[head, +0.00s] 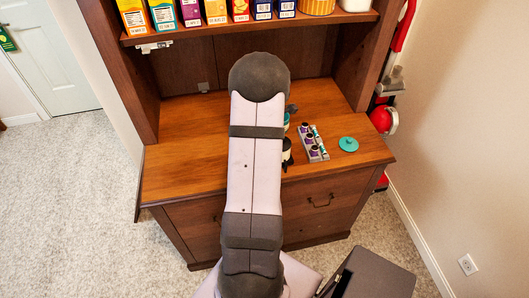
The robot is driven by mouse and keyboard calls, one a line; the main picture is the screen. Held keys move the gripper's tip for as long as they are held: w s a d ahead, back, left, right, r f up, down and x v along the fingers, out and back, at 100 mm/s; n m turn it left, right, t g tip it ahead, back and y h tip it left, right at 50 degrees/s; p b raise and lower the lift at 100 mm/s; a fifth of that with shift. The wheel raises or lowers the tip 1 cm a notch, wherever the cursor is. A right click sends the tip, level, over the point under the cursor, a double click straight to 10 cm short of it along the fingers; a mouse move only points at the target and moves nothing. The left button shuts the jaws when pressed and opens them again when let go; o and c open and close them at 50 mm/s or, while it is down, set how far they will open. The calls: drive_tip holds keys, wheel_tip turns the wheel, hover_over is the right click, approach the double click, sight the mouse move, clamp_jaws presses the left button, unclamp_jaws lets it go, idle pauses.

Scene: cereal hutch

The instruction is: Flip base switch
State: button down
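No switch can be made out for certain. A dark and white object (287,155), perhaps a small appliance, stands on the hutch counter (190,150), mostly hidden behind my arm. A bit of teal (287,122) and a small dark part show just above it at my arm's right edge; I cannot tell what they belong to. My arm crosses the middle of the head view and covers the centre of the counter. My gripper is hidden behind it, so its distance from any switch does not show.
A grey rack with several small purple and white items (312,143) and a round teal lid (348,144) lie at the counter's right. Cereal boxes (216,12) line the shelf (250,27) above. A white fixture (153,47) hangs under it. The left counter is clear.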

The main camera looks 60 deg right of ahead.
drive_tip(key=shift+f, duration=0.5)
drive_tip(key=shift+a, duration=0.2)
drive_tip(key=shift+s+a+f, duration=0.15)
drive_tip(key=shift+s+a, duration=0.3)
drive_tip(key=shift+s, duration=0.1)
drive_tip(key=r+p, duration=0.1)
drive_tip(key=r, duration=0.1)
drive_tip(key=r+p, duration=0.1)
drive_tip(key=r, duration=0.1)
drive_tip(key=r+p, duration=0.1)
drive_tip(key=r, duration=0.1)
drive_tip(key=shift+w+d+p, duration=0.1)
drive_tip(key=shift+d+p, duration=0.15)
drive_tip(key=shift+p, duration=0.1)
drive_tip(key=shift+r+b, duration=0.4)
drive_tip(key=shift+b, duration=0.3)
wheel_tip(320, 180, up, 8)
drive_tip(key=b, duration=0.1)
drive_tip(key=shift+s+a+r, duration=0.15)
drive_tip(key=shift+s+a, duration=0.2)
